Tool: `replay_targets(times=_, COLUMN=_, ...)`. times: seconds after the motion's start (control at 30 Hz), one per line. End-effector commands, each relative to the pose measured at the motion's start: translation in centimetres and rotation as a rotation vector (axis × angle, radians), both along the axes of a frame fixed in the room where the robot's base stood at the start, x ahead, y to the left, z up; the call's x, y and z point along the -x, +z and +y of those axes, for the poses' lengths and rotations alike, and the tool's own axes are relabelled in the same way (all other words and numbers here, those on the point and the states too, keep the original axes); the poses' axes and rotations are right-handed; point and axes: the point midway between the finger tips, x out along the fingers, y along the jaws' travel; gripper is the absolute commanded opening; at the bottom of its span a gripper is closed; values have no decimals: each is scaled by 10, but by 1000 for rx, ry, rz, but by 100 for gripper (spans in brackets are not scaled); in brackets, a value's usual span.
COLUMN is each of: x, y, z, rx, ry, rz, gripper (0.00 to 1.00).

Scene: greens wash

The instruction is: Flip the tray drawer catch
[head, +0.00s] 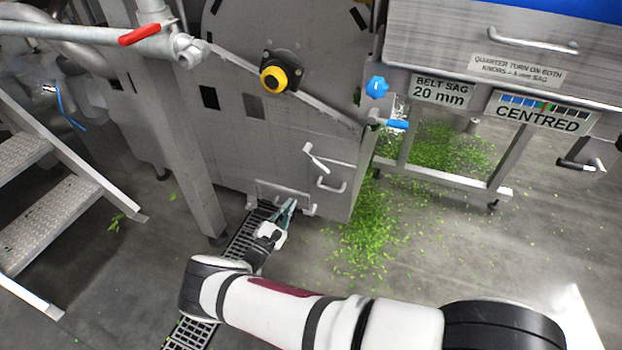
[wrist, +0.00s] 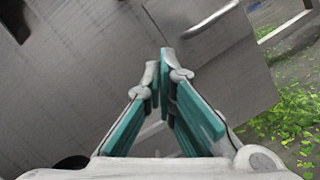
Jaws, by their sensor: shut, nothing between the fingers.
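The machine's grey lower housing (head: 280,150) carries a small white lever (head: 315,158) that looks like a catch, though I cannot be sure which fitting is the tray drawer catch. A bar handle (head: 332,185) sits below and right of the lever. A low panel with a pale bar (head: 284,190) lies at the housing's bottom edge. My gripper (head: 291,203), with teal fingers, is shut and empty beside this low bar; contact cannot be told. In the wrist view my gripper (wrist: 160,62) points at the grey panel, and a bar handle (wrist: 208,20) shows at top right.
A floor drain grate (head: 245,240) runs under my arm. Green leaf scraps (head: 370,235) lie on the floor to the right. Metal steps (head: 50,220) stand at left. A yellow-and-black knob (head: 274,78) and a blue knob (head: 377,87) project from the machine.

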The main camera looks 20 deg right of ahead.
Motion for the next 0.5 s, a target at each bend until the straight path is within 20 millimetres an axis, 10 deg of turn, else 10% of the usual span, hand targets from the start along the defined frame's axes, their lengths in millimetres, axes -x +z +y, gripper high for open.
replay_targets(times=0.5, x=-25, y=7, z=-27, rx=0, ry=-6, rz=0, gripper=0)
